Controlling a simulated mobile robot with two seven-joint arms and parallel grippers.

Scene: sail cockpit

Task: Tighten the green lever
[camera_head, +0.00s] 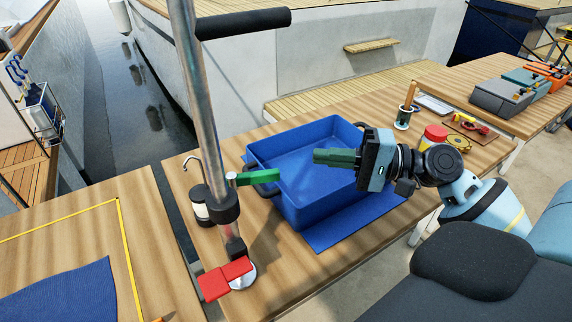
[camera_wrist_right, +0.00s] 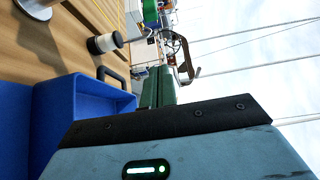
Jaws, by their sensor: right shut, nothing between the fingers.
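The green lever (camera_head: 258,177) sticks out to the right from a dark collar on an upright metal post (camera_head: 206,110). Its end reaches over the left rim of the blue bin. My right gripper (camera_head: 318,156) has green fingers, is shut and empty, and points left above the bin, apart from the lever with a gap between them. In the right wrist view the shut fingers (camera_wrist_right: 157,88) show past the gripper body; a green piece (camera_wrist_right: 150,12) lies at the top edge, and I cannot tell for sure whether it is the lever. My left gripper is not in view.
The blue bin (camera_head: 262,152) stands on the wooden table on a blue mat (camera_head: 350,225). A red lever (camera_head: 226,280) is at the post's foot. A black-and-white spool (camera_head: 201,207) stands left of the post. A black bar (camera_head: 243,23) juts from the post above.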

